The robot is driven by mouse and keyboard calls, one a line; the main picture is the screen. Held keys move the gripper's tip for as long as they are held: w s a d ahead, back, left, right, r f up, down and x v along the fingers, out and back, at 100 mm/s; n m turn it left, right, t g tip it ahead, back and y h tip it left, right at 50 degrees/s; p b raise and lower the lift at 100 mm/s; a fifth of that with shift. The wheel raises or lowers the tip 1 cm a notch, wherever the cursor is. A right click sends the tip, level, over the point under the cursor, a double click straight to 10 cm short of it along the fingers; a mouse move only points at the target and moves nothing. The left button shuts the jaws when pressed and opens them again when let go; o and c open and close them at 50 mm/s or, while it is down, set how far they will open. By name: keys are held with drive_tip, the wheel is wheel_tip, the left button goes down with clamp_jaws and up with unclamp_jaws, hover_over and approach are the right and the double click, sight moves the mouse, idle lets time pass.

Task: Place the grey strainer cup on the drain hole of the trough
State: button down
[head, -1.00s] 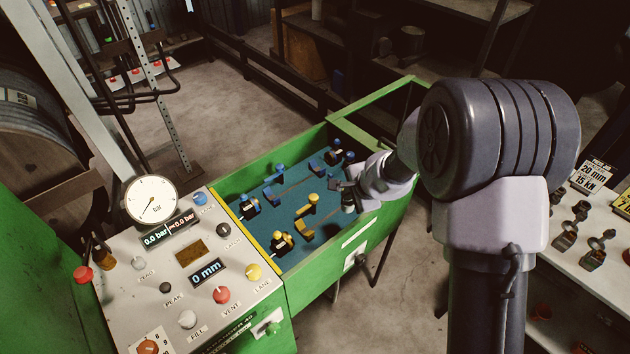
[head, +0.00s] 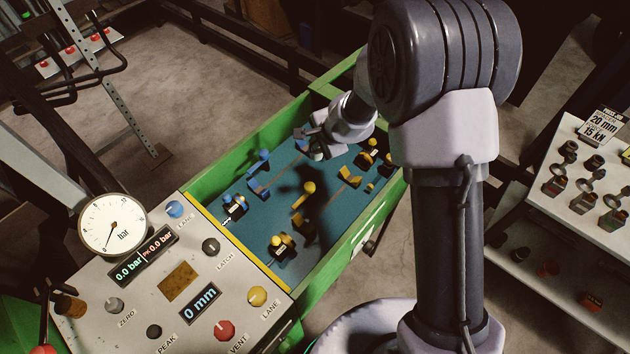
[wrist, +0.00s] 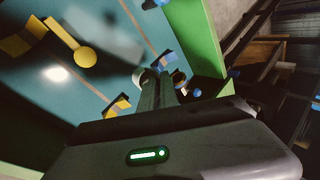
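The trough (head: 262,142) has green walls and a teal floor; its green wall also shows in the wrist view (wrist: 196,42). My gripper (head: 316,146) is over the far part of the trough, low above the floor. A small grey piece, seemingly the grey strainer cup (head: 316,154), is at its fingertips, largely covered by the gripper. In the wrist view the fingers (wrist: 157,88) look close together, with a pale grey rounded edge beside them. I cannot make out the drain hole in either view.
Blue and yellow clamp-like fittings (head: 280,246) stand on the trough floor around my gripper. A control panel (head: 180,282) with a gauge (head: 113,224) and knobs adjoins the near end. A white shelf (head: 570,212) with dark parts stands at right.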

drive_tip(key=f+b, duration=0.3)
drive_tip(key=f, duration=0.3)
drive_tip(key=f+b, duration=0.4)
drive_tip(key=f, duration=0.1)
drive_tip(key=shift+w+a+f, duration=0.1)
drive_tip(key=shift+w+f, duration=0.1)
drive_tip(key=shift+f, duration=0.15)
drive_tip(key=c, duration=1.6)
unclamp_jaws()
drive_tip(key=shift+r, duration=0.1)
